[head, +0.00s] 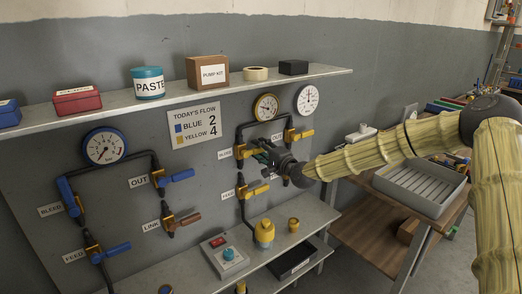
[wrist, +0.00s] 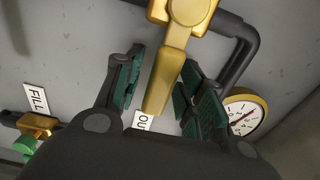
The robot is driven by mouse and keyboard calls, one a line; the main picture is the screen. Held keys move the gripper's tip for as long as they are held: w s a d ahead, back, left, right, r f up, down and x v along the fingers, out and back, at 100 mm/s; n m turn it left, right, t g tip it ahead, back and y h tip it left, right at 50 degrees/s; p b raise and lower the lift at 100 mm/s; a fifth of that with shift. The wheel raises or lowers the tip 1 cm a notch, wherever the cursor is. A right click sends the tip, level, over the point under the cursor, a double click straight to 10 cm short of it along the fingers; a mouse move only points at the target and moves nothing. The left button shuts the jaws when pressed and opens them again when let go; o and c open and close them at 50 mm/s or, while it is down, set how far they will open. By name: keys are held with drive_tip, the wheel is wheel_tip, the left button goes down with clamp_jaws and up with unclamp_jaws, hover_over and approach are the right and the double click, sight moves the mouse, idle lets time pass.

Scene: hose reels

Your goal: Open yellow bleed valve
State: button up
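The yellow bleed valve sits on the grey wall panel beside its BLEED label (head: 225,153), at the left of the yellow-gauge pipe loop. In the wrist view its gold body (wrist: 190,10) is at the top, and its yellow handle (wrist: 165,78) points down between my fingers. My gripper (head: 265,156) is at this valve in the head view and hides much of it. In the wrist view my gripper (wrist: 157,88) is open, with its green pads on either side of the handle. A gap shows on the left; contact on the right cannot be told.
The yellow OUT valve (head: 301,134) and yellow gauge (head: 266,107) are close by. Another yellow valve (head: 256,189) is below. A FILL label (wrist: 37,98) and green part (wrist: 25,144) lie at the wrist view's left. Blue-handled valves (head: 180,175) are farther left; a shelf (head: 190,97) runs above.

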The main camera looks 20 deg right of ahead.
clamp_jaws()
